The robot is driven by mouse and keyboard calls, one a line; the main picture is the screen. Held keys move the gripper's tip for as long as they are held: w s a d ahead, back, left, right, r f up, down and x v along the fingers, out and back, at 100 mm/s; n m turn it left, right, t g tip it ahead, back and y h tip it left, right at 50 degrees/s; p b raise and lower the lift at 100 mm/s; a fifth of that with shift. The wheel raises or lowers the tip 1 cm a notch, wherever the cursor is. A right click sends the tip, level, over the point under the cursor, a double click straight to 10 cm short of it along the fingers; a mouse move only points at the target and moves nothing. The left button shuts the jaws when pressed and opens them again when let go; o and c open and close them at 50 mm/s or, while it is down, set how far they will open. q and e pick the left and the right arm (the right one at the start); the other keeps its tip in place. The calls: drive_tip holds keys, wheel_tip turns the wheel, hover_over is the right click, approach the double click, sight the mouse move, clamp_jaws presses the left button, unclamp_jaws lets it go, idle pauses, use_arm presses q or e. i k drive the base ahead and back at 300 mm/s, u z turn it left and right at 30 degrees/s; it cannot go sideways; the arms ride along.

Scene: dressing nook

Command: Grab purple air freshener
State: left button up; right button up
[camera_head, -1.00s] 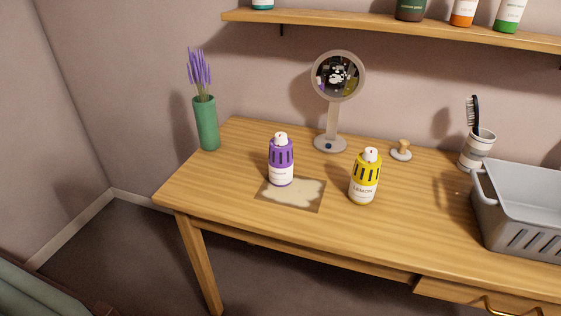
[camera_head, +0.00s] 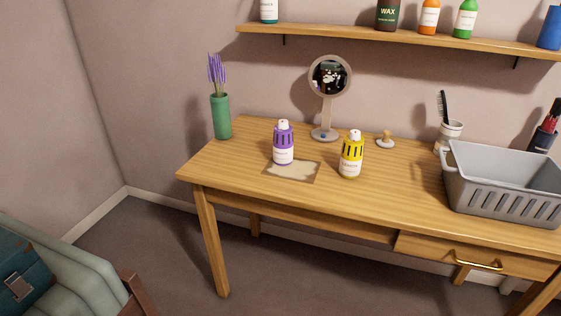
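The purple air freshener (camera_head: 283,143) stands upright on the wooden table (camera_head: 225,165), at the back edge of a small pale mat (camera_head: 292,173). It has a white cap and a white label. A yellow air freshener (camera_head: 351,154) of the same shape stands upright to its right, apart from it. Neither of my grippers shows in the head view.
A green vase (camera_head: 221,117) with purple flowers stands left of the purple air freshener. A round mirror (camera_head: 329,78) stands behind. A grey basket (camera_head: 500,192) fills the table's right side. A shelf (camera_head: 340,40) with bottles hangs above. The table's front left is clear.

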sight(283, 145)
drive_tip(key=u, duration=0.6)
drive_tip(key=i, duration=0.45)
drive_tip(key=u, duration=0.4)
